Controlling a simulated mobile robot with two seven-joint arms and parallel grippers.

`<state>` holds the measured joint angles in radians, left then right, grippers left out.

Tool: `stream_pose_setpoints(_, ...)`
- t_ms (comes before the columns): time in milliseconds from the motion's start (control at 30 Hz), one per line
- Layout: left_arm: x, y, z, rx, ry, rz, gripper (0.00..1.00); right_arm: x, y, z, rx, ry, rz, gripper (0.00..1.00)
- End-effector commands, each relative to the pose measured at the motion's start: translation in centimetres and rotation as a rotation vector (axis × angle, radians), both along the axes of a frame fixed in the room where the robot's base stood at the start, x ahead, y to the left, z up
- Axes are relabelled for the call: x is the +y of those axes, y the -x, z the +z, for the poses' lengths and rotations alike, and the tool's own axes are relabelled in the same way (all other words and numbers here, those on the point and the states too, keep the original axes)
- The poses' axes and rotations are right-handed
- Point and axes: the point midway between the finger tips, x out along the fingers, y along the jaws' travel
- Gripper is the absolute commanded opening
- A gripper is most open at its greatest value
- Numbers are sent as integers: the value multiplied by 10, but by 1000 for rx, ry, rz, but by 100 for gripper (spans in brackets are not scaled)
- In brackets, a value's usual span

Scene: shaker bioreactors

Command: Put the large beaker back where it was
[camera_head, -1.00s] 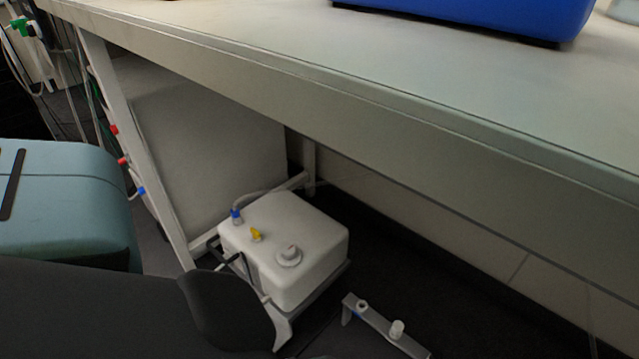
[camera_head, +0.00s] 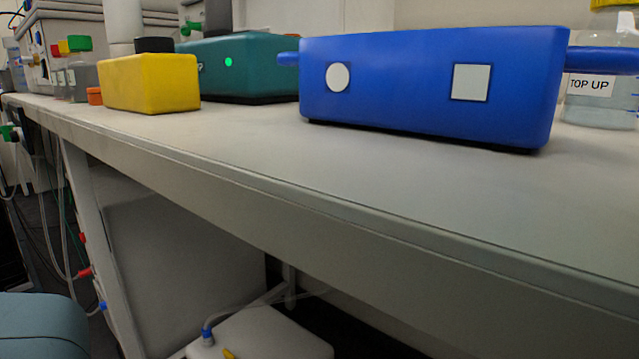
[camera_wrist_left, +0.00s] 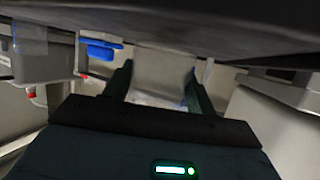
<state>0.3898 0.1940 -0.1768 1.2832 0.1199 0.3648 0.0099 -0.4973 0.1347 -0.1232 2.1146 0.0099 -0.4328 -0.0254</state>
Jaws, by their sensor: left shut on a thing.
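My left gripper (camera_wrist_left: 158,92) shows in the left wrist view, its two dark fingers apart and shut on a pale, see-through thing (camera_wrist_left: 158,72) between them. This fits the large beaker, but its rim and base are hard to make out. Neither the left gripper nor the beaker is in the head view. My right gripper is in neither view.
A long pale bench (camera_head: 250,150) crosses the head view. On it stand a blue box (camera_head: 410,95) with side handles, a yellow block (camera_head: 150,83), a teal device (camera_head: 260,65) and a "TOP UP" bottle (camera_head: 600,105). A white container (camera_head: 265,335) is under the bench. The bench's front strip is clear.

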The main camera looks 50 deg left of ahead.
Motion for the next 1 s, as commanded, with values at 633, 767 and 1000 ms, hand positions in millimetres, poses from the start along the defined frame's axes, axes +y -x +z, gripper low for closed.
stream_pose_setpoints(633,0,0,-9,0,0,0,78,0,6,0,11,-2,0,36)
stream_pose_setpoints(767,0,0,-8,0,0,0,78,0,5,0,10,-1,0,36)
stream_pose_setpoints(1000,2,11,3,5,-1,0,78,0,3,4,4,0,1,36)
